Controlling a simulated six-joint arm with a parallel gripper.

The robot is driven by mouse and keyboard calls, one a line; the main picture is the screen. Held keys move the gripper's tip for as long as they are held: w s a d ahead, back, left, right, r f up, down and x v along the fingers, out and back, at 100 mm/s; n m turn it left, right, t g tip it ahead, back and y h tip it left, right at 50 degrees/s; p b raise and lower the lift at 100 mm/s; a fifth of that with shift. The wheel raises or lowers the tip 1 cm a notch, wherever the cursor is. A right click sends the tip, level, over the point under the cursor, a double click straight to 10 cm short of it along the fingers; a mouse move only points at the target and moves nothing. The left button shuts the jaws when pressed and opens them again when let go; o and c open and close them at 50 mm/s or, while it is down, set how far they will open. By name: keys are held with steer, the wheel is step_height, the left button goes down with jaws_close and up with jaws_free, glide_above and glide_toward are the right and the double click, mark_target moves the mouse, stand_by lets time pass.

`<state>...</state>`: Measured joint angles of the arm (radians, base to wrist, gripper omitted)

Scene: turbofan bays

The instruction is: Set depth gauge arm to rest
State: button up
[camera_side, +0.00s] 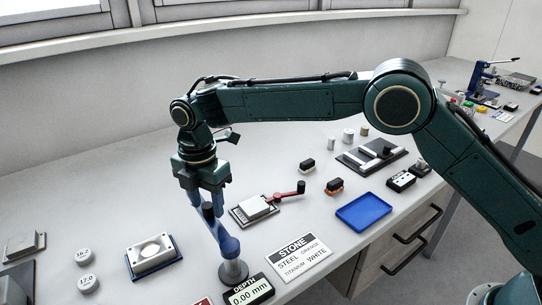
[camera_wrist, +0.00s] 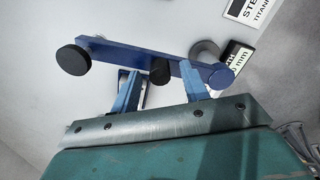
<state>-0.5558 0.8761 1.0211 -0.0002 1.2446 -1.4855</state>
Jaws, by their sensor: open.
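The depth gauge arm (camera_wrist: 118,55) is a blue bar with a black disc (camera_wrist: 73,60) at one end and a black knob (camera_wrist: 160,72) near its middle. Its other end meets a grey post by the depth display (camera_side: 248,290), which reads 0.00 mm. In the side view the blue arm (camera_side: 229,244) slants up from the post (camera_side: 233,271). My gripper (camera_wrist: 162,79) is open, its fingers on either side of the knob in the wrist view. Contact with the knob cannot be told. In the side view my gripper (camera_side: 207,208) is over the gauge, partly hiding it.
A sign (camera_side: 298,258) listing stone, steel, orange, titanium and white lies right of the gauge. A square fixture (camera_side: 153,255) and two round weights (camera_side: 87,284) are left.

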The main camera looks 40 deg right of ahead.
step_height(320, 180, up, 14)
steer(key=shift+f, duration=0.15)
stand_by(0.7)
steer(key=s+d+r+m+t, duration=0.1)
steer(key=s+d+r+m, duration=0.5)
steer(key=d, duration=0.5)
steer(key=s+d+r+m+t, duration=0.2)
steer(key=s+d+r+m, duration=0.4)
steer(key=d, duration=0.4)
steer(key=s+d+f+m+t, duration=0.1)
steer(key=s+d+f+m, duration=0.2)
steer(key=s, duration=0.4)
steer(key=s+d+f+m, duration=0.4)
steer(key=s, duration=0.3)
steer(key=s+d+f+m+t, duration=0.1)
steer(key=s+d+f+m, duration=0.3)
steer(key=s, duration=0.3)
steer(key=shift+s+t, duration=0.3)
